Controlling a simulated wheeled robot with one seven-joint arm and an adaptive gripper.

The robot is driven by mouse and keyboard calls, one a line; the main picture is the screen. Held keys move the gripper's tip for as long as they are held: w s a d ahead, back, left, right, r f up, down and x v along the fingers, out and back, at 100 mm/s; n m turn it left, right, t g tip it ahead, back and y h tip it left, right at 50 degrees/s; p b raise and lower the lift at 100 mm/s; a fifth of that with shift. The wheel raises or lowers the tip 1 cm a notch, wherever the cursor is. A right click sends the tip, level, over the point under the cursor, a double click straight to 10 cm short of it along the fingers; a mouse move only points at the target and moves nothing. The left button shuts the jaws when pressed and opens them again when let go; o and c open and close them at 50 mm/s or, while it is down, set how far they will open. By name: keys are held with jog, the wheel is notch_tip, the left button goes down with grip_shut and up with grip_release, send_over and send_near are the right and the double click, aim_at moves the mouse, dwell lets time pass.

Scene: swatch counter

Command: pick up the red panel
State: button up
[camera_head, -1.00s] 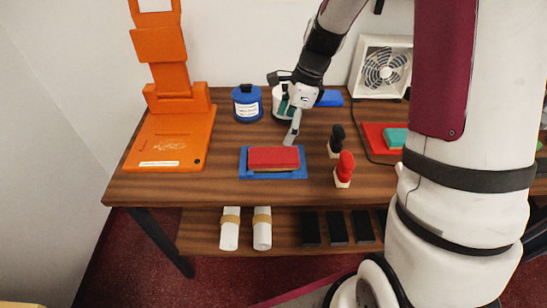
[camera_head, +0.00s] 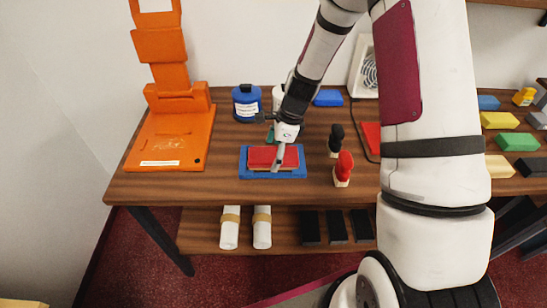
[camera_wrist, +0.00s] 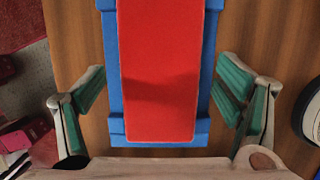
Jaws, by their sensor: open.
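The red panel (camera_head: 262,157) lies flat in a blue tray (camera_head: 247,174) near the front edge of the wooden table. In the wrist view the red panel (camera_wrist: 160,75) runs lengthwise between my fingers, with the blue tray (camera_wrist: 112,75) showing along both sides and at its near end. My gripper (camera_head: 279,160) is over the panel, toward its right part in the head view. In the wrist view my gripper (camera_wrist: 160,95) is open, with green-padded fingers on either side of the tray and apart from the panel. One finger hides part of the panel in the head view.
A red-handled stamp (camera_head: 343,170) and a black-handled stamp (camera_head: 336,141) stand right of the tray. A blue container (camera_head: 246,103) stands behind it. An orange stand (camera_head: 165,140) is at left. Colored blocks (camera_head: 500,120) lie at far right.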

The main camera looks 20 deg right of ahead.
jog(key=c, duration=1.3)
jog(key=shift+c, duration=0.2)
jog(key=shift+r, duration=0.15)
